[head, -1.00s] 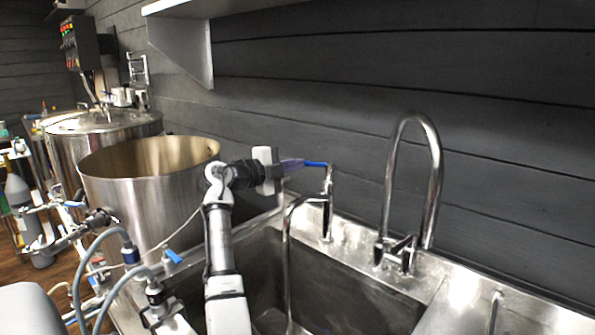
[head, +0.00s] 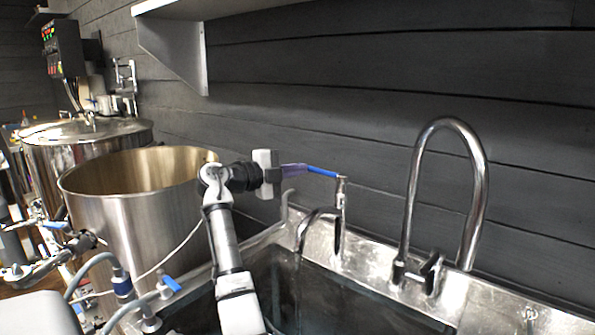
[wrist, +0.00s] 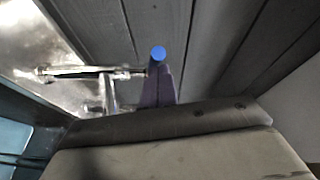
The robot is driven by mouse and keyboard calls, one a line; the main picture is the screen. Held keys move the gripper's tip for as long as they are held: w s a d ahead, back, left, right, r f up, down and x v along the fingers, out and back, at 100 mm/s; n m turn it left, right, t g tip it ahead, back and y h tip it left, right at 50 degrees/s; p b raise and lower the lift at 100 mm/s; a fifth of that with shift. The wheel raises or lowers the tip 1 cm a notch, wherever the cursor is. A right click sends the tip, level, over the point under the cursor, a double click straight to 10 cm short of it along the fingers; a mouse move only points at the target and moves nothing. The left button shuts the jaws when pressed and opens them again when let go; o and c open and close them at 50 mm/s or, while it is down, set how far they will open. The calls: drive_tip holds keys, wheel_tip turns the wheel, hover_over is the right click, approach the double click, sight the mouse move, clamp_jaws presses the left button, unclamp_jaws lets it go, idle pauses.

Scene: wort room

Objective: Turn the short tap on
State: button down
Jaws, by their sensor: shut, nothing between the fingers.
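The short tap (head: 321,215) stands at the sink's back edge, its spout curving left over the basin. Its blue lever handle (head: 323,172) sticks out left from the top of its upright body. My gripper (head: 296,171), with purple fingers, is shut and empty, its tips at the lever's free end. Whether they touch cannot be told. In the wrist view the lever's round blue end (wrist: 158,53) shows just beyond the purple fingers (wrist: 157,88). A faint thin streak hangs below the spout; I cannot tell for sure whether it is water.
A tall arched tap (head: 477,200) stands to the right on the sink (head: 372,262). A large open steel pot (head: 125,215) is left of my arm, with a lidded vessel (head: 75,150) behind it. A shelf bracket (head: 175,55) hangs above. Hoses lie at front left.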

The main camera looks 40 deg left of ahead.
drive_tip(key=shift+w+a, duration=0.65)
drive_tip(key=shift+s+d, duration=0.1)
idle(0.4)
